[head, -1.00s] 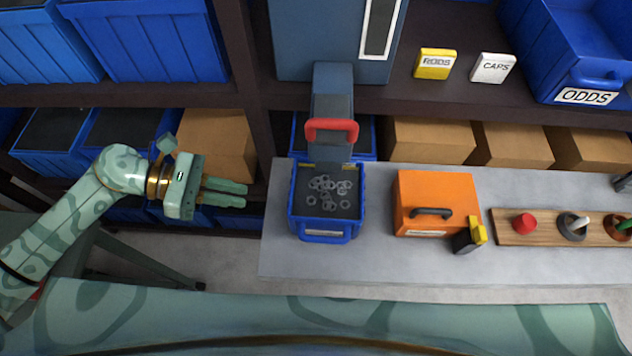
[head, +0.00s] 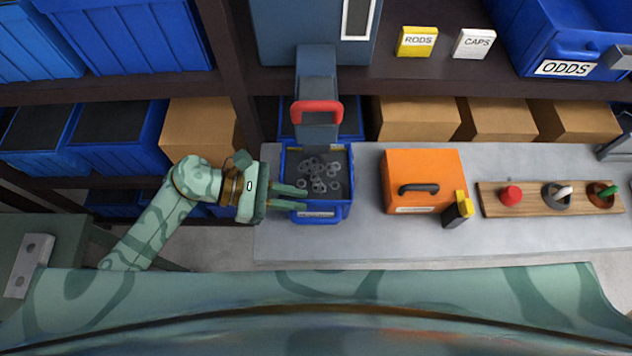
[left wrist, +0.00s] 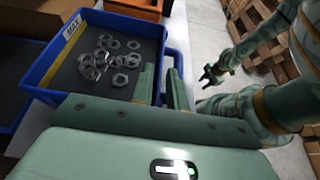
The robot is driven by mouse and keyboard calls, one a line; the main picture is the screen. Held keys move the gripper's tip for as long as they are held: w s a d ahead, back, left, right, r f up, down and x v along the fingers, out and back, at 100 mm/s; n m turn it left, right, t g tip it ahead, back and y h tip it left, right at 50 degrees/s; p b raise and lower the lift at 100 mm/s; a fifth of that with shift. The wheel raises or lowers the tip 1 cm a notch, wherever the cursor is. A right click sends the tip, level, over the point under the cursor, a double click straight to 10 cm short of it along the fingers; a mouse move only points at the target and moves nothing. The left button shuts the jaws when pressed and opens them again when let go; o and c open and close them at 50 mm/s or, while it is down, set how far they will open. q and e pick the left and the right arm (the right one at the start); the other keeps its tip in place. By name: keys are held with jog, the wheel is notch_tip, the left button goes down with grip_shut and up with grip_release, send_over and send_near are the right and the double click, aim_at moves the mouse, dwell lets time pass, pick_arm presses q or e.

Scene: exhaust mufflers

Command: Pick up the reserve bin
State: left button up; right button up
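A blue bin (head: 349,185) with several metal nuts on its dark bottom stands at the left end of the grey bench, below a chute; its front label is too small to read. In the left wrist view the fingers (left wrist: 162,85) are apart near the bin's handle side; contact is unclear. My right gripper (left wrist: 215,73) shows small and dark in that view.
A dispenser chute with a red handle (head: 317,106) hangs just behind the bin. An orange case (head: 425,170), a small black-and-yellow item (head: 458,212) and a wooden board with pegs (head: 530,202) stand to the right. The bench (head: 360,235) is bare in front.

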pick_arm(q)
jog(key=x, duration=0.2)
jog(key=shift+d+f, duration=0.1)
jog(key=shift+d, duration=0.25)
grip_shut()
dwell(1.1)
